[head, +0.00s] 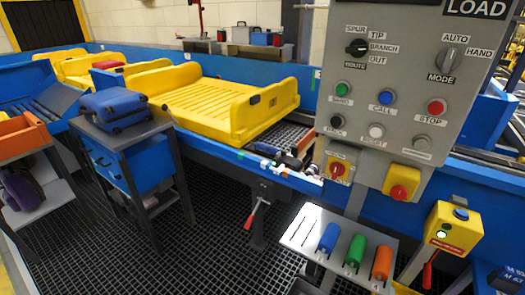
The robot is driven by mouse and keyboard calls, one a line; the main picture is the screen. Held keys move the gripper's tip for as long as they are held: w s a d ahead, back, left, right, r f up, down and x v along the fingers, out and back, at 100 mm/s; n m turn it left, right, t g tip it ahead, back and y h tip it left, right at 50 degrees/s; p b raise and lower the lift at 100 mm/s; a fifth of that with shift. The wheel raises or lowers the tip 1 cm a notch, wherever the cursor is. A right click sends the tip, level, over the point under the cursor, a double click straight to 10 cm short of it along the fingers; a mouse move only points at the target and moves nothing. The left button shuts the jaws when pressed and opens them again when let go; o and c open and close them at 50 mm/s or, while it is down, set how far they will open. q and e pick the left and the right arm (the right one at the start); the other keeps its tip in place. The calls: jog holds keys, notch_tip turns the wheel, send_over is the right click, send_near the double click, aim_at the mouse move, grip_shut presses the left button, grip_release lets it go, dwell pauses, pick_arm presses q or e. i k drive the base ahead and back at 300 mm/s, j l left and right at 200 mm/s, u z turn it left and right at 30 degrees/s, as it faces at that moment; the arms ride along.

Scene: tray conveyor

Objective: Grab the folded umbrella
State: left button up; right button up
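I cannot make out a folded umbrella for certain in the head view. A dark red item (107,64) lies on the far yellow trays at the upper left, too small to identify. Blue (329,237), green (355,249) and orange (382,262) cylinders lie side by side on a small grey plate (305,234) at the lower middle; I cannot tell what they are. Neither of my grippers is in view.
A big empty yellow tray (213,98) sits on the blue-sided conveyor. A blue suitcase (115,106) lies on a stand at left. An orange bin (22,138) and a purple bag (22,187) are further left. A grey control panel (400,75) stands at right. Dark grated floor (150,250) is open in front.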

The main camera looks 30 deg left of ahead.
aim_at(270, 149)
jog(key=j+z, duration=0.25)
jog(key=j, duration=0.65)
jog(key=j+z, duration=0.2)
jog(key=j, duration=0.75)
jog(key=i+j+z, duration=0.15)
jog(key=j, duration=0.3)
jog(key=i+j+z, duration=0.1)
jog(key=j, duration=0.35)
jog(key=i+j+z, duration=0.15)
jog(key=j, duration=0.3)
jog(key=j+z, duration=0.1)
jog(key=j, duration=0.35)
jog(key=i+j+z, duration=0.1)
jog(key=i+j, duration=0.05)
